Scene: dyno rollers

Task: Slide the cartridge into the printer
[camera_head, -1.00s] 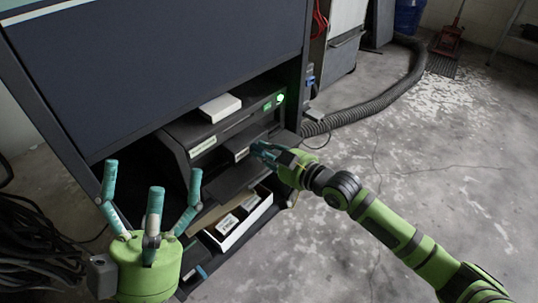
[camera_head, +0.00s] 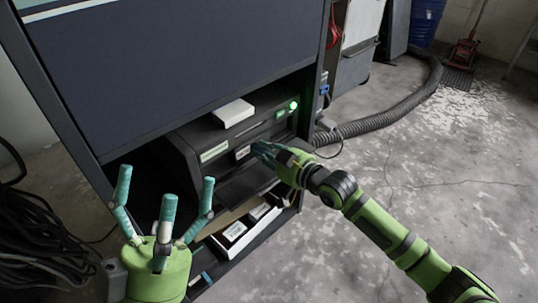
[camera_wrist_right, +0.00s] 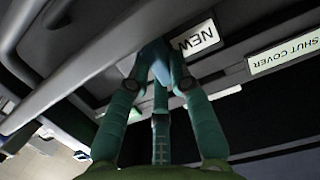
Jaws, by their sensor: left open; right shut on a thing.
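The printer (camera_head: 190,140) is a dark box on a shelf in the cabinet, with its front cover (camera_head: 245,185) folded down. The dark cartridge, with a white label (camera_head: 243,152), sits at the slot in the printer's front, most of its body hidden inside. In the right wrist view its label (camera_wrist_right: 195,38) reads NEW, upside down. My right gripper (camera_head: 258,151) is shut on the cartridge's outer end; its fingers meet there in the wrist view (camera_wrist_right: 158,65). My left gripper (camera_head: 166,195) is open and empty, fingers up, left of and apart from the printer.
A white box (camera_head: 233,112) lies on the printer top, near a lit green light (camera_head: 293,105). An open carton (camera_head: 215,225) with labelled boxes stands below the cover. A SHUT COVER label (camera_wrist_right: 285,52) is on the printer.

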